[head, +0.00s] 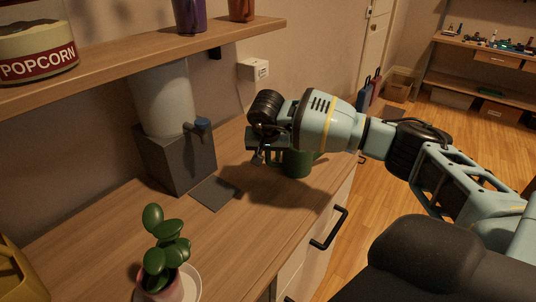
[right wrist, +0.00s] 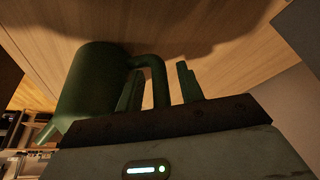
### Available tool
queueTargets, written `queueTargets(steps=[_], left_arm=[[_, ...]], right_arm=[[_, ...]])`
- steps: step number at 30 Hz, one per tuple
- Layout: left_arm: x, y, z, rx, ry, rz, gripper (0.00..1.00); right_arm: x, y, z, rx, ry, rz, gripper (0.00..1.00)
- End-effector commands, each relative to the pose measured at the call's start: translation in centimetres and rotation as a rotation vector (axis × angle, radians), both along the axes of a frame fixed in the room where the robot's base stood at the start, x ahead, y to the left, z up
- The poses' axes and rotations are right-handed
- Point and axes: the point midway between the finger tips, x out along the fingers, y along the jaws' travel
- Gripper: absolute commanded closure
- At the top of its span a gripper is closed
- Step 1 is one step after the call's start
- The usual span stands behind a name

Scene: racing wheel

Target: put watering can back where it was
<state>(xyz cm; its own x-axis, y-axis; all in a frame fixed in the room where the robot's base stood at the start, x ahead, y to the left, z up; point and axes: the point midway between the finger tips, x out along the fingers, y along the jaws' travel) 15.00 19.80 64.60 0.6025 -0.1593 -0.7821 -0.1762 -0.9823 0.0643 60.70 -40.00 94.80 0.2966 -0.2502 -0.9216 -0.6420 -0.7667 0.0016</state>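The green watering can (head: 298,163) stands on the wooden counter (head: 262,215) near its right edge, partly hidden behind my right gripper (head: 262,150). In the right wrist view the can's body (right wrist: 92,82) is at the left with its spout pointing lower left. Its curved handle (right wrist: 157,78) passes between the two fingers of my right gripper (right wrist: 160,88). The fingers are apart, with a visible gap between the handle and the right-hand finger. Contact with the left-hand finger cannot be told. My left gripper is not in view.
A plant (head: 163,245) in a pink pot stands on a white saucer at the front. A dark dispenser (head: 175,158) with a pale tank stands by the wall. A shelf (head: 130,62) overhangs the counter, bearing a popcorn tin (head: 38,50). A yellow object (head: 18,275) is at lower left.

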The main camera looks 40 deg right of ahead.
Motion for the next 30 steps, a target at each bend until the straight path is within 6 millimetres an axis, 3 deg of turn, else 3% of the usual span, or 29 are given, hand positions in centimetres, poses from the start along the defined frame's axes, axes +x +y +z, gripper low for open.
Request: queueTargets(steps=[5, 18, 24, 30], left_arm=[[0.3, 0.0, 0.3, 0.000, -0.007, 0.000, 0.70], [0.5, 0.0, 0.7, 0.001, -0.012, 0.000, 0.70], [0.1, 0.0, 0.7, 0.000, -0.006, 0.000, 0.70], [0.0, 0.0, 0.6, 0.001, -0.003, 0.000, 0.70]], right_arm=[[-0.4, 0.4, 1.9, 0.001, -0.005, 0.001, 0.62], [-2.8, 2.5, 9.4, 0.001, -0.004, 0.002, 0.62], [-3.4, 2.9, 11.0, 0.001, -0.001, 0.000, 0.62], [-3.5, 3.0, 11.3, 0.001, -0.001, 0.000, 0.62]])
